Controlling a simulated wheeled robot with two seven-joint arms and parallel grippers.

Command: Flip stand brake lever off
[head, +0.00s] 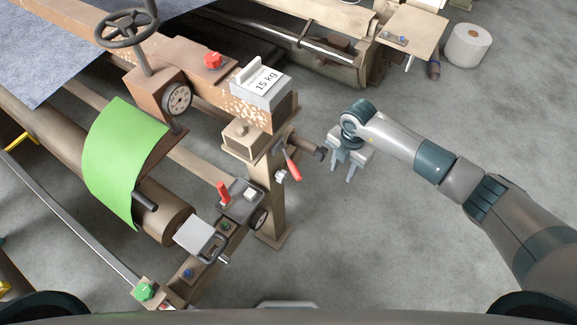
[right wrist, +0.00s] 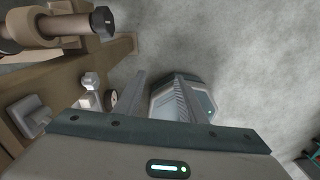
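A lever with a red grip (head: 291,166) is mounted on the side of the stand's tan post (head: 266,190) in the head view, its grip slanting down to the right. A second, short red lever (head: 223,192) stands up from a grey switch box (head: 240,203) lower on the frame. I cannot tell from a label which one is the brake. My right gripper (head: 342,174) is open and empty, pointing down to the right of the post, apart from both levers. Its fingers (right wrist: 154,98) also show apart in the right wrist view. My left gripper is out of view.
A dark-ended shaft (head: 318,153) sticks out from the post towards my right gripper; it also shows in the right wrist view (right wrist: 103,21). A 15 kg weight (head: 262,82), handwheel (head: 127,29) and green felt (head: 122,160) lie left.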

